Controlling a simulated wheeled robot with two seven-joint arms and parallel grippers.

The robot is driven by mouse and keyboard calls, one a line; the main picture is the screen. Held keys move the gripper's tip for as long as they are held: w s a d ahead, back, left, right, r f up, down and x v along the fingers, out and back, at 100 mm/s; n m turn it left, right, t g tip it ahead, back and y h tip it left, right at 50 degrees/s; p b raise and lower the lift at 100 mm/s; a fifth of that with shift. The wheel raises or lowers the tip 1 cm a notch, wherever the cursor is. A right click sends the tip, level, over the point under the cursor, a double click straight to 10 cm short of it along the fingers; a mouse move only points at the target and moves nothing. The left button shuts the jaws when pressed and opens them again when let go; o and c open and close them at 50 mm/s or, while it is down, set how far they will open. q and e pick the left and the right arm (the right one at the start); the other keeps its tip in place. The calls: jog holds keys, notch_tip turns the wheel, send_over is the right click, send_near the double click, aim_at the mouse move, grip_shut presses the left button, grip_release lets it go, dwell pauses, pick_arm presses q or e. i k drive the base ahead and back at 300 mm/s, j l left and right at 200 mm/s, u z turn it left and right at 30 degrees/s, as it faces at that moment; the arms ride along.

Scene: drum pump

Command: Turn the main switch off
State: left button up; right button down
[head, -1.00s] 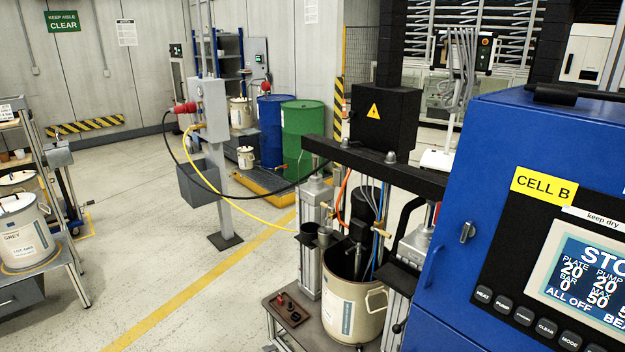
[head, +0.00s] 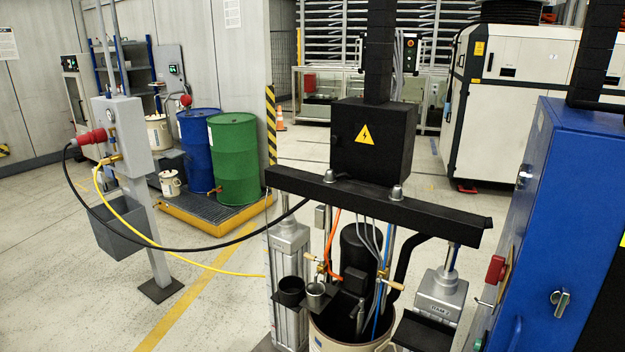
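The blue control cabinet (head: 545,220) stands at the right edge, cut off by the frame. A red block-shaped part (head: 496,269), which looks like a switch handle, sticks out from its narrow left side, seen edge-on. I cannot read its position. A small metal turn-latch (head: 561,302) sits on the cabinet's front face. Neither of my grippers is in view.
The drum pump stands in the middle, with a black crossbeam (head: 370,205), a black box with a yellow warning sign (head: 368,140) and a pail (head: 325,340) below. A hose and cable run left to a grey post (head: 150,225). Open floor lies at left.

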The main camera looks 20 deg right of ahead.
aim_at(495, 272)
jog(key=i+z, duration=0.15)
jog(key=z, duration=0.3)
jog(key=i+z, duration=0.15)
jog(key=z, duration=0.35)
jog(key=i+j+z, duration=0.1)
jog(key=z, duration=0.35)
jog(key=i+j+z, duration=0.15)
jog(key=z, duration=0.35)
